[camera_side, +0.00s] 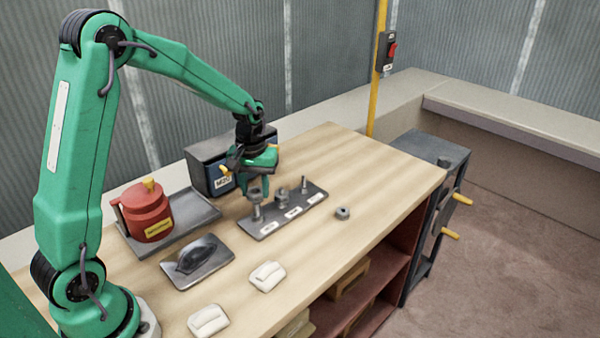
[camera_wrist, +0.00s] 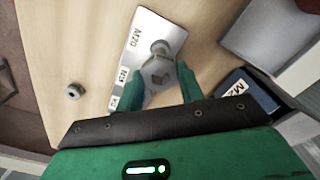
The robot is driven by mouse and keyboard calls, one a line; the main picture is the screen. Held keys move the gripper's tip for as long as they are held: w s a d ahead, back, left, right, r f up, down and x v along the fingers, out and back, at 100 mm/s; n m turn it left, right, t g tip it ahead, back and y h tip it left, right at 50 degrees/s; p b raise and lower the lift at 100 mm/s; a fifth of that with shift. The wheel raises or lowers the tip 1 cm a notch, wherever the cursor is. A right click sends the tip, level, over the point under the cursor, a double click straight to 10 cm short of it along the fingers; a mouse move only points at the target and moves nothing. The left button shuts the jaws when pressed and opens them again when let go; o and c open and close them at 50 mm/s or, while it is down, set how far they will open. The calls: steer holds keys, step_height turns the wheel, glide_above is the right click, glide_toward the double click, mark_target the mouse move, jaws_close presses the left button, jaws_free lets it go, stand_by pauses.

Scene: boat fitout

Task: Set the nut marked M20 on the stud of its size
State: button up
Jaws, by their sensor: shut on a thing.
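My gripper (camera_side: 256,188) is shut on a grey hex nut (camera_wrist: 157,73), which sits between the green fingers in the wrist view. Any mark on this nut is too small to read. The stud plate (camera_side: 270,226) is grey with a row of upright studs and white labels. The thick stud (camera_side: 257,212) at its left end stands right below my gripper; in the wrist view this stud (camera_wrist: 160,48) is beside the label M20. The nut is at about the stud's top; I cannot tell whether it is around it.
The middle stud (camera_side: 282,199) seems to carry a nut; a thin stud (camera_side: 304,186) stands beyond. A loose nut (camera_side: 342,213) lies on the bench. A dark box (camera_side: 205,172) labelled M20 stands behind, a red can (camera_side: 147,212) on a tray to the left.

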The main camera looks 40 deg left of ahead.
mark_target(256, 197)
steer(key=shift+f, duration=1.6)
stand_by(0.8)
steer(key=o, duration=1.1)
steer(key=shift+c, duration=0.2)
steer(key=shift+r, duration=0.15)
steer(key=shift+r, duration=3.35)
